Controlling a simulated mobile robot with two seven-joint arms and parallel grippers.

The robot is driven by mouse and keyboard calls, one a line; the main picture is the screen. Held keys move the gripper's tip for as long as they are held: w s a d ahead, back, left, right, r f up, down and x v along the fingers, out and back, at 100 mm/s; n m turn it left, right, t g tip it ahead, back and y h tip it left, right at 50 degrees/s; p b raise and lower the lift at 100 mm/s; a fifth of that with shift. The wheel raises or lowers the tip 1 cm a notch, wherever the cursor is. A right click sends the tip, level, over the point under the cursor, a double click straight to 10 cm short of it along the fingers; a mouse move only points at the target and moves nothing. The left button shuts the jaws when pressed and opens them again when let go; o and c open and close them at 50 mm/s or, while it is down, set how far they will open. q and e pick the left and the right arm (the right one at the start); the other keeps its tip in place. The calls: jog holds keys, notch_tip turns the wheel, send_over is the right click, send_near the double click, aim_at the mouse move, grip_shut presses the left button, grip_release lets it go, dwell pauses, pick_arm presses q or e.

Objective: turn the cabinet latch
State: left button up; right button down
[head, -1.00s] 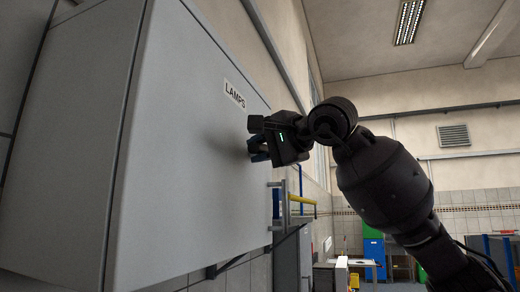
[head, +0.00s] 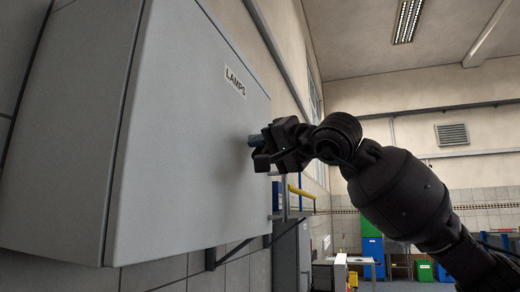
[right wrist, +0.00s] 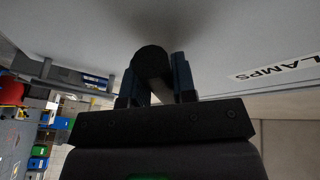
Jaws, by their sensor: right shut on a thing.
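The grey wall cabinet (head: 185,150) fills the left of the head view, with a "LAMPS" label (head: 235,82) on its front. The label also shows in the right wrist view (right wrist: 277,68). The dark, round-ended latch (right wrist: 152,61) stands out from the cabinet front between the fingers of my right gripper (right wrist: 155,82). My right gripper (head: 259,150) is shut on the latch close to the cabinet's right edge. In the head view the gripper hides the latch. My left gripper is not in view.
A yellow bar (head: 301,192) on a bracket lies below and right of my right gripper. Green and blue boxes (head: 373,250) stand far back on the right. A diagonal rail runs along the wall above the cabinet. Open air lies right of the cabinet front.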

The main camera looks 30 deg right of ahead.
jog(key=f+n, duration=0.1)
jog(key=n, duration=0.1)
jog(key=w+d+n+t+y+b, duration=0.1)
jog(key=n, duration=0.1)
jog(key=shift+f, duration=0.35)
jog(key=shift+w+d+f+n+y+b, duration=0.15)
jog(key=shift+d+n+y, duration=0.1)
jog(key=shift+n, duration=0.3)
jog(key=shift+w+d+n+y+b, duration=0.15)
jog(key=shift+n+y, duration=0.1)
jog(key=shift+n, duration=0.3)
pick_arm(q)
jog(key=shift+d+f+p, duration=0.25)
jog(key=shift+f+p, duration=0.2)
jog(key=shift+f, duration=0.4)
pick_arm(e)
jog(key=n+y, duration=0.1)
jog(key=n, duration=0.1)
jog(key=w+d+n+y, duration=0.1)
jog(key=n, duration=0.1)
jog(key=n+y, duration=0.1)
jog(key=n, duration=0.1)
jog(key=shift+w+d+f, duration=0.1)
jog(key=shift+w+d, duration=0.1)
jog(key=shift+d, duration=0.1)
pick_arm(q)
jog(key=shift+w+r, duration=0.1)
